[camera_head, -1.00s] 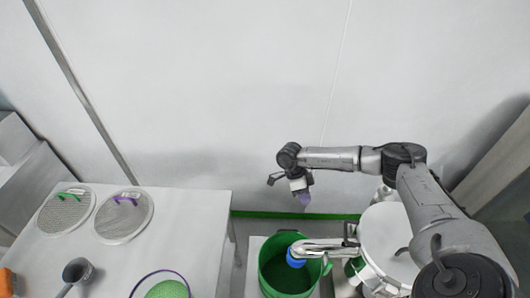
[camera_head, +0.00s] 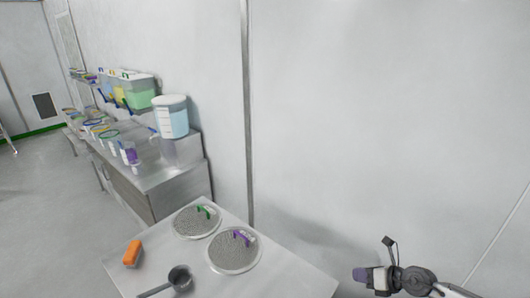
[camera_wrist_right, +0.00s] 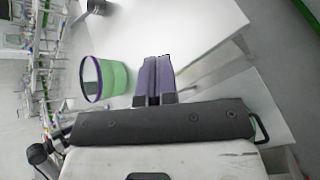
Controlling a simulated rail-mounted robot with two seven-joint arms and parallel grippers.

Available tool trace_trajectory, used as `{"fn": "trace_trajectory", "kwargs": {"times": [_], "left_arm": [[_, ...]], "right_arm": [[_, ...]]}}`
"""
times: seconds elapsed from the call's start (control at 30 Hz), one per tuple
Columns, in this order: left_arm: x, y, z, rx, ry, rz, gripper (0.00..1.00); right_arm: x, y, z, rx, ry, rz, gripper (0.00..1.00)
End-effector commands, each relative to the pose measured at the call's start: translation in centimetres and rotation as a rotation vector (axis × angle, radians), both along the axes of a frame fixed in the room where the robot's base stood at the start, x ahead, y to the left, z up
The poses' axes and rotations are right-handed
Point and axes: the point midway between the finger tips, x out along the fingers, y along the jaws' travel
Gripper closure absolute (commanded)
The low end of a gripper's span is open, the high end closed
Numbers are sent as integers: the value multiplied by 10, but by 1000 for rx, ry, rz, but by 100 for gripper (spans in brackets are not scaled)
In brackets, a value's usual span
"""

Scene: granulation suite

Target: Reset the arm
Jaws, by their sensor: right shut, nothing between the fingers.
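My right gripper (camera_head: 359,275) shows at the lower right of the head view, with its purple fingertips pointing left, just right of the white table. In the right wrist view its two purple fingers (camera_wrist_right: 154,80) lie side by side, shut with nothing between them. My left gripper is in neither current view.
The white table (camera_head: 290,278) holds two round mesh sieves, one with a green handle (camera_head: 196,222) and one with a purple handle (camera_head: 233,252), an orange block (camera_head: 132,253) and a dark scoop (camera_head: 180,278). A green bucket with a purple rim (camera_wrist_right: 112,78) shows in the wrist view. A steel bench (camera_head: 165,172) with containers stands behind left.

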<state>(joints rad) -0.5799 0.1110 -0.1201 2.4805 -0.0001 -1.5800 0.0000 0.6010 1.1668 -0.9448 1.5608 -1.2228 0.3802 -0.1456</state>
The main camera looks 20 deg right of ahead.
Motion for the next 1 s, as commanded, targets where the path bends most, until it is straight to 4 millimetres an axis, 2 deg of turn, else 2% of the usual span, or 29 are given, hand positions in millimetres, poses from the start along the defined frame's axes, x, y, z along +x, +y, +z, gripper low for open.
{"fn": "trace_trajectory", "kwargs": {"times": [0.1,0.3,0.4,0.5,0.6,0.67,0.73,0.9,1.0], "left_arm": [[0,1,0,2,0,-2,27],[0,2,0,7,0,-5,27],[0,3,0,11,0,-7,27],[0,4,0,13,0,-8,27],[0,4,0,15,0,-9,27],[0,4,0,15,0,-9,27],[0,4,0,14,0,-9,27],[0,3,0,9,0,-5,27],[0,2,0,5,0,-4,27]], "right_arm": [[27,9,53,181,-188,-171,100],[51,18,140,542,-438,-479,100],[51,20,171,741,-506,-649,100],[43,24,185,936,-520,-834,100],[26,32,180,1116,-468,-1041,100],[12,40,169,1208,-405,-1171,100],[-9,55,149,1299,-291,-1328,100],[-81,112,86,1427,127,-1645,100],[-119,144,62,1493,355,-1708,100]]}}
